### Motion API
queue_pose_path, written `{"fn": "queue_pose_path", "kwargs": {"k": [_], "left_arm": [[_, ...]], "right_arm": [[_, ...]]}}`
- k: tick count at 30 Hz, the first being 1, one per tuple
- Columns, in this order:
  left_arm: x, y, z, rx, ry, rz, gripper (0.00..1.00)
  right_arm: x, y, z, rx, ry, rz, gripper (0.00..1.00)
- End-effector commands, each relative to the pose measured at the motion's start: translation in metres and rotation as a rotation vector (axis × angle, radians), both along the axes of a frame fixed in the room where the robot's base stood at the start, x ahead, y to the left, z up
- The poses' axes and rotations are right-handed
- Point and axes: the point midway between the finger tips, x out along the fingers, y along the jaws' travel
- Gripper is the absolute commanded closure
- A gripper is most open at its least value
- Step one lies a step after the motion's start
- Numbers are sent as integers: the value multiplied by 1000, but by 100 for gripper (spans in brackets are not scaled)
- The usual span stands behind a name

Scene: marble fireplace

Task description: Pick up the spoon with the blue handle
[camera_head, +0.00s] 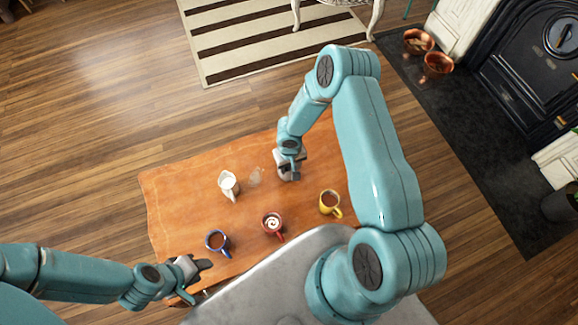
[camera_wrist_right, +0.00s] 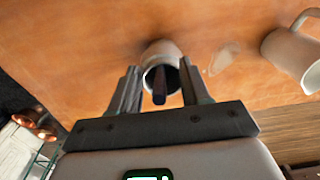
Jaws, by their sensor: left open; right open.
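I cannot clearly make out a blue-handled spoon in either view. In the right wrist view a pale cup (camera_wrist_right: 160,50) lies just beyond my right gripper (camera_wrist_right: 160,80), with a dark, narrow, handle-like piece (camera_wrist_right: 160,92) in front of its opening, between the fingers. Its colour and what it belongs to are unclear. In the head view my right gripper (camera_head: 288,172) is over the back right of the orange wooden table (camera_head: 175,205) and hides the cup. It is open, with no visible grip. My left gripper (camera_head: 196,279) is open at the table's front left edge, near the blue mug (camera_head: 217,241).
A white pitcher (camera_head: 229,184) and a clear glass item (camera_head: 255,177) stand left of my right gripper. A red mug (camera_head: 272,223) and a yellow mug (camera_head: 329,202) stand nearer the front. The table's left part is clear.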

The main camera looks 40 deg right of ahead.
Motion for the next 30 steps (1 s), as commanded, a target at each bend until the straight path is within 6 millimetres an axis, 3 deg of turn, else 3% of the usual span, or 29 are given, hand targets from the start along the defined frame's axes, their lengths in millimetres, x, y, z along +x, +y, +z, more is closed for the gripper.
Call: {"fn": "queue_pose_path", "kwargs": {"k": [7, 11, 23, 30], "left_arm": [[0, 0, 0, 0, 0, 0, 58], [0, 0, 0, 0, 0, 0, 58], [0, 0, 0, 0, 0, 0, 58], [0, 0, 0, 0, 0, 0, 58]], "right_arm": [[0, 0, -2, 0, -1, -1, 56], [0, 0, -2, 0, 0, -1, 99], [0, 0, 1, 0, -1, 0, 100], [1, -1, 34, -2, -4, -1, 100]]}}
